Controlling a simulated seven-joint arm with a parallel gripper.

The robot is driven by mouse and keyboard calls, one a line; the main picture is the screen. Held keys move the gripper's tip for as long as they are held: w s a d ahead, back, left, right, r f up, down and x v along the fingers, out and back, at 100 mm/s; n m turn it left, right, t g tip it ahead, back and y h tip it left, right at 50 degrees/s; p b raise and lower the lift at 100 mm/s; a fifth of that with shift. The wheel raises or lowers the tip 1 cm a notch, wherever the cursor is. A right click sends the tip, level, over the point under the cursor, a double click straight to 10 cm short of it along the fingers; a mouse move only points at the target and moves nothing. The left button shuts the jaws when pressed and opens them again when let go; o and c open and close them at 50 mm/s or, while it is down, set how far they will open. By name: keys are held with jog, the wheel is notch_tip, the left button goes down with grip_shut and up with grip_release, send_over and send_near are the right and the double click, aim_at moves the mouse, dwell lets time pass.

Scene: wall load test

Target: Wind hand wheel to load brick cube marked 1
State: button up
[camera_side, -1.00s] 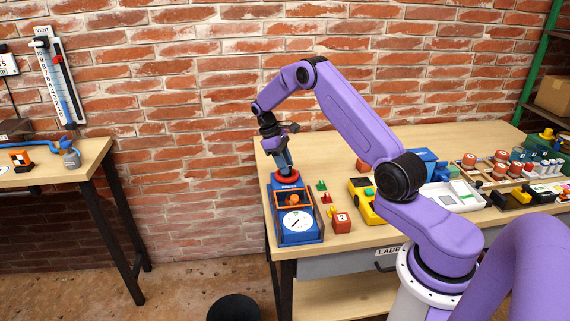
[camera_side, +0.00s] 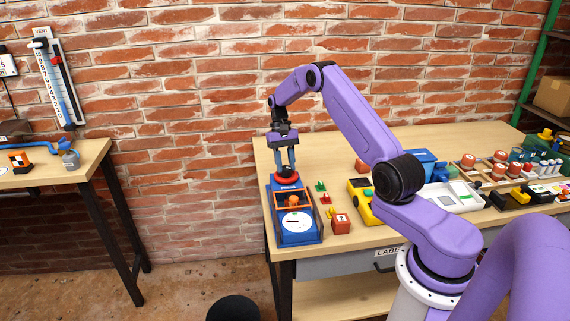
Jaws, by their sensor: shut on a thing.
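A blue press with a red hand wheel (camera_side: 286,177) on top stands at the left front of the right bench. My gripper (camera_side: 285,168) points down from above and is shut on the hand wheel. Below the wheel, an orange frame (camera_side: 285,199) surrounds a small orange-red piece (camera_side: 292,201) in the press; no mark on it can be read. A round white dial (camera_side: 296,222) is on the press front; its needle is too small to read. A red-brown cube marked 2 (camera_side: 341,224) stands on the bench to the right of the press.
Small green and red pieces (camera_side: 323,192) lie right of the press, with a yellow device (camera_side: 361,200) beyond them. Trays with jars and blocks fill the bench's right side. The bench behind the press is mostly clear. A second bench (camera_side: 85,165) stands at left.

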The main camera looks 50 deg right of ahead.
jog(key=shift+m+t+y, duration=0.3)
jog(key=shift+m+t, duration=0.1)
jog(key=shift+m, duration=0.8)
jog(key=o, duration=1)
jog(key=v, duration=1.2)
jog(key=shift+s, duration=0.1)
